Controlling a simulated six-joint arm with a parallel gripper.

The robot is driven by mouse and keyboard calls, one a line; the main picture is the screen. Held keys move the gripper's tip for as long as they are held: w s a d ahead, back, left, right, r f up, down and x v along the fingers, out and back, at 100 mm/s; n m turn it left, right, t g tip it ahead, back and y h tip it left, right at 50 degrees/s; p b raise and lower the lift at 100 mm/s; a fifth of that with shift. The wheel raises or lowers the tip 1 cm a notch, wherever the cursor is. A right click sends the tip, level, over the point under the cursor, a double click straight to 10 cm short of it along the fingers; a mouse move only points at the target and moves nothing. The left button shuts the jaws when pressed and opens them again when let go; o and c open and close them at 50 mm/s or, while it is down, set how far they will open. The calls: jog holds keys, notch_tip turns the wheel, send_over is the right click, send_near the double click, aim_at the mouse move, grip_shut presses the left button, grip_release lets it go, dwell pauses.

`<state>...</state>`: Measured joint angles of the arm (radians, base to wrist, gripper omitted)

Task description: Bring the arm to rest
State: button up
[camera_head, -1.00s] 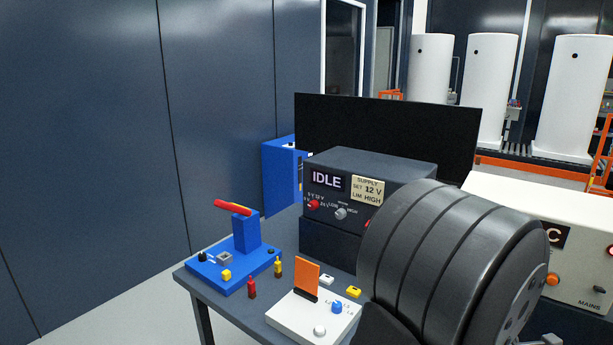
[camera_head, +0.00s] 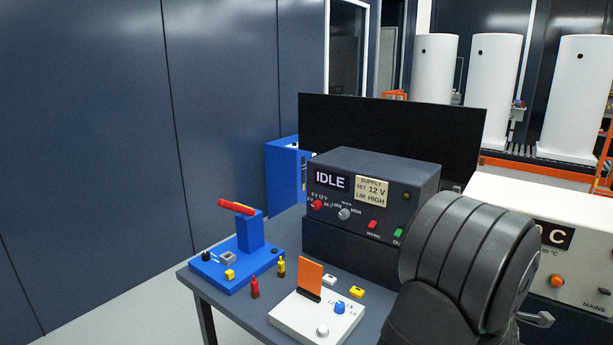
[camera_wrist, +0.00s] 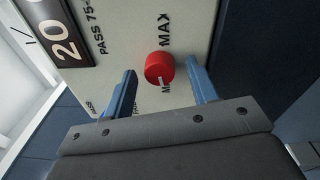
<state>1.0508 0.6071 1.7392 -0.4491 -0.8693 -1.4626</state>
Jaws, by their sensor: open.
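My gripper (camera_wrist: 163,92) shows in the wrist view with its two blue-grey fingers apart and nothing between their tips but a view of a panel. A red knob (camera_wrist: 159,68) on a cream panel (camera_wrist: 120,30) lies just beyond and between the fingertips; I cannot tell whether a finger touches it. The panel carries "MAX" lettering and a dark "20" display (camera_wrist: 65,42). In the head view my dark, ribbed arm fills the lower right, and the gripper fingers are not clear there.
A grey table (camera_head: 225,310) holds a supply box (camera_head: 372,170) reading "IDLE", a blue stand (camera_head: 250,235) with a red handle, and a white base (camera_head: 310,320) with an orange plate. A cream cabinet (camera_head: 575,285) stands at right. White tanks (camera_head: 492,90) stand behind.

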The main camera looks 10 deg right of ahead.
jog(key=m+h, duration=0.1)
jog(key=m, duration=1.3)
jog(key=shift+w+a, duration=0.1)
jog(key=o, duration=1)
jog(key=shift+o, duration=0.2)
jog(key=s+r+m, duration=0.1)
jog(key=s+m, duration=0.1)
jog(key=s, duration=1)
jog(key=s+a+m+g, duration=0.1)
jog(key=s+a+m, duration=0.2)
jog(key=s+a, duration=0.55)
jog(key=s+a+m, duration=0.2)
jog(key=s+a, duration=0.3)
jog(key=s, duration=0.6)
jog(key=x, duration=1)
jog(key=shift+w+a+f, duration=0.25)
jog(key=shift+f, duration=0.3)
